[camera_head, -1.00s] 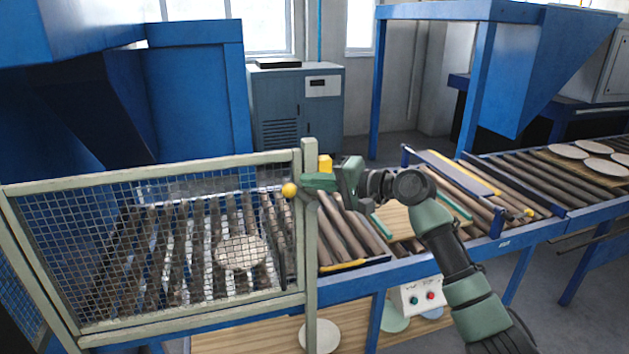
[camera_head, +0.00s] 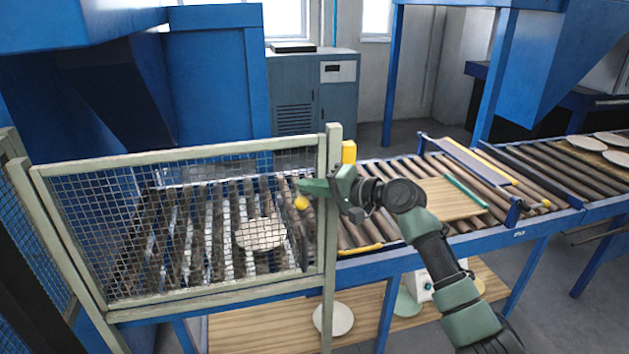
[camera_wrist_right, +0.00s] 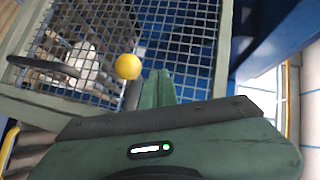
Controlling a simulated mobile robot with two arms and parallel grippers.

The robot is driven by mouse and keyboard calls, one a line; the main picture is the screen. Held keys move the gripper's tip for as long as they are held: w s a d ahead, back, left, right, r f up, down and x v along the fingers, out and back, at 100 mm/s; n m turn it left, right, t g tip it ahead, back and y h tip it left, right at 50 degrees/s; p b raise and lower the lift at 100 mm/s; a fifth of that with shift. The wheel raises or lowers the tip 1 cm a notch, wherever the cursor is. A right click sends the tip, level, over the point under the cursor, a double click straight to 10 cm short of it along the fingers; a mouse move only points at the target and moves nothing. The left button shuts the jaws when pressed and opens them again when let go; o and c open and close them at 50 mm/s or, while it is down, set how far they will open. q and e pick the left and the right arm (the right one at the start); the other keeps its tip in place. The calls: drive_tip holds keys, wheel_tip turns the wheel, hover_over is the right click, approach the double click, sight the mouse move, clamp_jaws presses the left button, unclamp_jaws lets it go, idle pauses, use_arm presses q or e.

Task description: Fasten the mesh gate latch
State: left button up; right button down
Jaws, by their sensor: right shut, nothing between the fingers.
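The mesh gate (camera_head: 180,158), a pale frame with wire mesh, stands upright in front of the rollers, its right edge against a pale post (camera_head: 331,240). A yellow ball knob (camera_head: 301,203) sits left of the post near the gate's upper right; it also shows in the wrist view (camera_wrist_right: 128,66). A dark lever (camera_wrist_right: 42,68) shows left of it in the wrist view. My right gripper (camera_head: 303,187) is shut and empty, its tips just above the knob. In the wrist view the fingers (camera_wrist_right: 158,88) are right of the knob; contact is unclear. My left gripper is not in view.
A yellow block (camera_head: 349,152) is by the post top. A round plate (camera_head: 261,234) lies behind the mesh. The roller conveyor (camera_head: 400,165) runs right, with a wooden board (camera_head: 445,199) on it. A lower shelf (camera_head: 250,330) holds another plate (camera_head: 333,319).

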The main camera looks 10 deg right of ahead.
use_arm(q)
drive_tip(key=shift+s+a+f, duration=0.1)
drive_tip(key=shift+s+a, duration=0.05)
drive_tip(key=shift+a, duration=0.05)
use_arm(e)
drive_tip(key=shift+a+f, duration=0.2)
drive_tip(key=shift+f, duration=0.15)
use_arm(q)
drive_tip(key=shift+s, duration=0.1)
use_arm(e)
drive_tip(key=shift+f, duration=0.1)
